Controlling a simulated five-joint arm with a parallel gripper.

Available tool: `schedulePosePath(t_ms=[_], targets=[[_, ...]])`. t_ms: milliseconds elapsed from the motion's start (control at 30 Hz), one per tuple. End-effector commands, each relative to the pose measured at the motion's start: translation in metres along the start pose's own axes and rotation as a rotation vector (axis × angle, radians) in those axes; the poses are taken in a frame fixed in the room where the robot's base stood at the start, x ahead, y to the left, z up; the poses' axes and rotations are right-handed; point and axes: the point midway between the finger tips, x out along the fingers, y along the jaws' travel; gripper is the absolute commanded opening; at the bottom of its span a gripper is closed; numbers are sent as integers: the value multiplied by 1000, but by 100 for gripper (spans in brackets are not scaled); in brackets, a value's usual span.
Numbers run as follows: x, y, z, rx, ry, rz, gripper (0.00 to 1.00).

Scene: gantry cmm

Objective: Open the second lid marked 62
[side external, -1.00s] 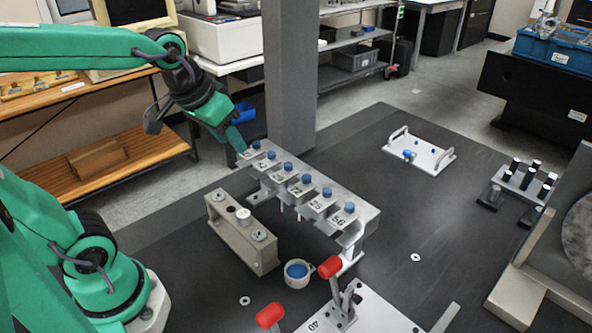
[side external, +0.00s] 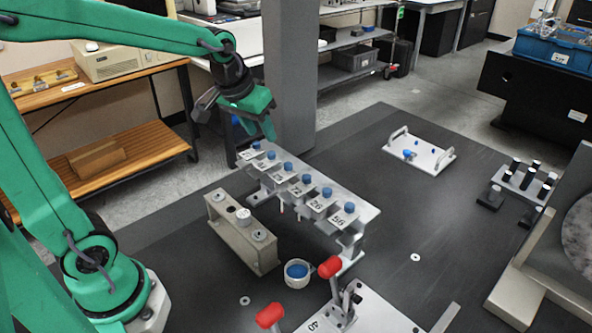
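A grey metal rack (side external: 366,212) holds a row of several small numbered plates with blue knobs. The nearest plate (side external: 343,219) reads like 56 and the one behind it (side external: 319,203) like 26. The farther labels are too small to read surely, and I cannot make out which is marked 62. My gripper (side external: 269,133) is above the far end of the row, near the farthest blue knobs (side external: 256,145), with its green fingers pointing down. It appears apart from the knobs. I cannot tell whether its fingers are open or shut.
A dark grey column (side external: 290,80) stands close behind my gripper. A beige block (side external: 240,232) and a small cup with blue inside (side external: 298,271) lie left of the rack. Red-handled clamps (side external: 330,267) are in front. A white handled tray (side external: 420,155) stands right; dark table between is clear.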

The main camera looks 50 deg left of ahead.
Motion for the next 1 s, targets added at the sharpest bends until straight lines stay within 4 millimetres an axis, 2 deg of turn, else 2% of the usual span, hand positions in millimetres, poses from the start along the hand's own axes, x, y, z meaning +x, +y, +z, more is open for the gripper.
schedulePosePath(t_ms=[533, 733, 1000], targets=[[59, -4, 1, 1, -3, -4, 40], [68, -4, 0, 1, -2, -4, 40], [69, -4, 0, 1, 0, -4, 40]])
